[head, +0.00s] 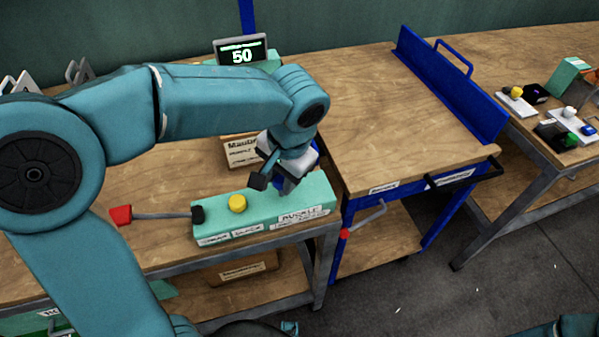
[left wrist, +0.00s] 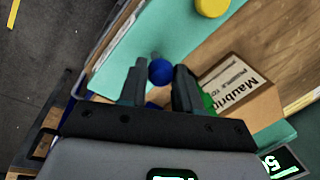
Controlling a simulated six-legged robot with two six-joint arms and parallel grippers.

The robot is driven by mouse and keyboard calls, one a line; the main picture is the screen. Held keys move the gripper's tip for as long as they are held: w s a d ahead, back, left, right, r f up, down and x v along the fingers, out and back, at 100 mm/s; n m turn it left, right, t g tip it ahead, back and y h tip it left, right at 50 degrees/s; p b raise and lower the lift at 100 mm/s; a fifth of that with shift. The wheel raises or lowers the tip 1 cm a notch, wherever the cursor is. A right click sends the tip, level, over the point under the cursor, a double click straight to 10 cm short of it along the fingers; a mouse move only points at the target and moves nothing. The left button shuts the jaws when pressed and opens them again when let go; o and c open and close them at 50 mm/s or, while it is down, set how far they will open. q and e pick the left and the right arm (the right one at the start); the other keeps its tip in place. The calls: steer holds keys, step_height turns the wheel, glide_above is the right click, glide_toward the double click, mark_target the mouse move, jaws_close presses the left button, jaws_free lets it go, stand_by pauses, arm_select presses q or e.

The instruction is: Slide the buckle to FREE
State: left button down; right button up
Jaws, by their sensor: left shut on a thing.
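A mint-green control box (head: 262,217) lies at the front edge of the workbench, with a label on its front right that seems to read BUCKLE. My left gripper (head: 284,186) reaches down over the right part of this box. In the left wrist view, a round blue knob (left wrist: 160,72) sits between the two fingers of my left gripper (left wrist: 160,85), which is shut on it. In the head view the gripper mostly hides the knob. I cannot read a FREE mark. My right gripper is not in view.
A yellow button (head: 237,203) stands on the box, left of my gripper. A lever with a red handle (head: 120,215) extends from the box's left end. A display (head: 241,54) behind shows 50. A blue-framed wooden cart (head: 410,110) stands close on the right.

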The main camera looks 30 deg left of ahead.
arm_select(q)
steer(key=shift+a, duration=0.1)
steer(key=c, duration=0.8)
jaws_free()
steer(key=shift+s+a, duration=0.1)
steer(key=shift+s, duration=0.05)
steer(key=shift+r, duration=0.3)
steer(key=d+r+p, duration=0.1)
steer(key=r, duration=0.4)
steer(key=d+r+p, duration=0.1)
steer(key=r, duration=0.4)
steer(key=d+r+p, duration=0.1)
steer(key=r, duration=0.4)
steer(key=shift+s+d+r+p, duration=0.1)
steer(key=shift+s+r+p, duration=0.05)
steer(key=shift+r+p, duration=0.15)
steer(key=shift+f, duration=0.1)
